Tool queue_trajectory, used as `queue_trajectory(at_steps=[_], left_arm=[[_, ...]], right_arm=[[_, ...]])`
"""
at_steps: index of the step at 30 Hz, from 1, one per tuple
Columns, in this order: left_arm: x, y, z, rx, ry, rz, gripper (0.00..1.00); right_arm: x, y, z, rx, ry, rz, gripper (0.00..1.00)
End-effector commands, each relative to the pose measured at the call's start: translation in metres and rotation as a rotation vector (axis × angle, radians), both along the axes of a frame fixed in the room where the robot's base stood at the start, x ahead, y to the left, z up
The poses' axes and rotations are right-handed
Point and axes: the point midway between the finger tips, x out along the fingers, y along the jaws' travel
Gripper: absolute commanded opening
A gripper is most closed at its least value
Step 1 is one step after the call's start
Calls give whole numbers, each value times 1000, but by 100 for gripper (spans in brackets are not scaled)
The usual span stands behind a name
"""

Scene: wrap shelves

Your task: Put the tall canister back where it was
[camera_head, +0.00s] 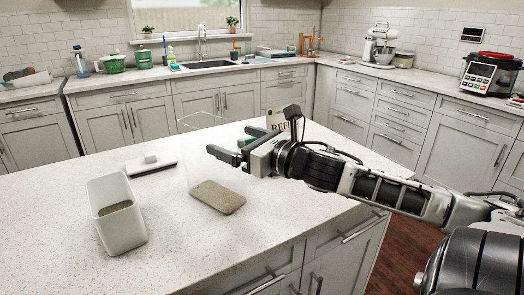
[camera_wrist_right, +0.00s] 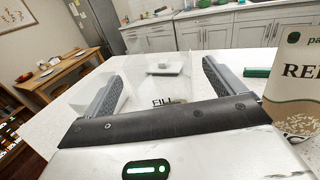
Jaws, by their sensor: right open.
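A tall clear canister (camera_head: 218,196) with grain in its bottom stands upright on the counter; its transparent walls are faint. In the right wrist view the clear canister (camera_wrist_right: 152,85) shows between the fingers, with "FILL" lettering low on it. My right gripper (camera_head: 228,149) is open, level, at the canister's upper right side in the head view. It also shows open and empty in the wrist view (camera_wrist_right: 162,88). Whether the fingers reach around the canister I cannot tell. A white lid with a knob (camera_head: 150,164) lies on the counter behind. My left gripper is not in view.
A white open bin (camera_head: 119,226) with grain stands left of the canister. A refill bag (camera_wrist_right: 298,85) stands close right of my right gripper, mostly hidden in the head view. A green bar (camera_wrist_right: 257,72) lies near it. The counter's front (camera_head: 180,265) is clear.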

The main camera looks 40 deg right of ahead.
Motion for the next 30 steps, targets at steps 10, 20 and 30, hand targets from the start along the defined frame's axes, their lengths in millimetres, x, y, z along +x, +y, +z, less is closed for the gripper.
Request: queue_trajectory(at_steps=[10, 20, 30], left_arm=[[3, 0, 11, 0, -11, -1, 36], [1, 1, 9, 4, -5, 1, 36], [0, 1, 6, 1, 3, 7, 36]], right_arm=[[-41, -6, 0, 2, 4, -1, 94], [-62, -9, 1, 0, 1, 1, 94], [-63, -10, 1, -1, 0, 1, 94]])
